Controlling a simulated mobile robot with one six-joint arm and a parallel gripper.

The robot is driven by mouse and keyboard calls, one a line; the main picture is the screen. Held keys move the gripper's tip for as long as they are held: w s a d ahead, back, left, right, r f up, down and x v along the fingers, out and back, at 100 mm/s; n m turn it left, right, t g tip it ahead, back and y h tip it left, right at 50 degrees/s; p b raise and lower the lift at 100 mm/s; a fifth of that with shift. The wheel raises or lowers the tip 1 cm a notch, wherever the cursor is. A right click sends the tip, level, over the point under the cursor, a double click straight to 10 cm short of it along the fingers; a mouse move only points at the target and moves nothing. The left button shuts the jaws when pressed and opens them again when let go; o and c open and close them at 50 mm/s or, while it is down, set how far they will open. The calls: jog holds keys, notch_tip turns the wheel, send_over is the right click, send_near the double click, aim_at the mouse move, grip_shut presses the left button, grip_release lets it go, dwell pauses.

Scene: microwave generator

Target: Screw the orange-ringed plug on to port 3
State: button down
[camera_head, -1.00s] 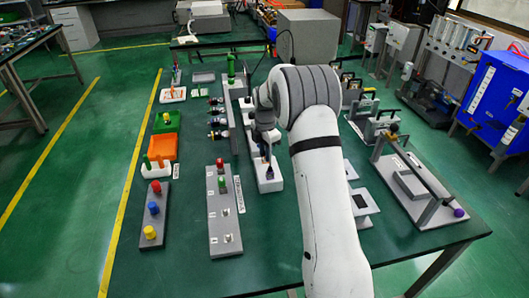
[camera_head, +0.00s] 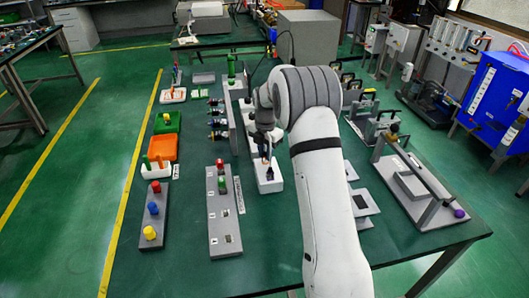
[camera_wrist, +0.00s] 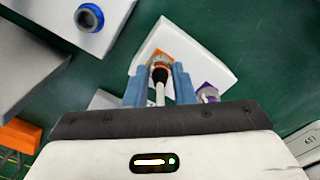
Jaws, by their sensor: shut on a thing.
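My gripper (camera_wrist: 158,88) has two blue fingers shut on the orange-ringed plug (camera_wrist: 161,60), which has a black and pale body between them. The plug is over a white block (camera_wrist: 205,52), which also shows in the head view (camera_head: 270,186); whether it touches the block is unclear. In the head view my gripper (camera_head: 264,152) is low over this block, partly hidden by my arm. A purple-ringed plug (camera_wrist: 208,92) is just right of the fingers. I cannot make out which port is port 3.
A blue-ringed part (camera_wrist: 89,17) stands on a pale block at upper left in the wrist view. In the head view, a grey board (camera_head: 225,245) with red and green parts lies left of the gripper. A vertical panel (camera_head: 231,125) with several plugs stands behind.

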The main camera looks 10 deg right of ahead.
aim_at(265, 151)
jog(key=c, duration=1.2)
grip_release()
notch_tip(265, 151, up, 8)
jog(key=shift+f, duration=0.25)
jog(key=shift+r, duration=0.2)
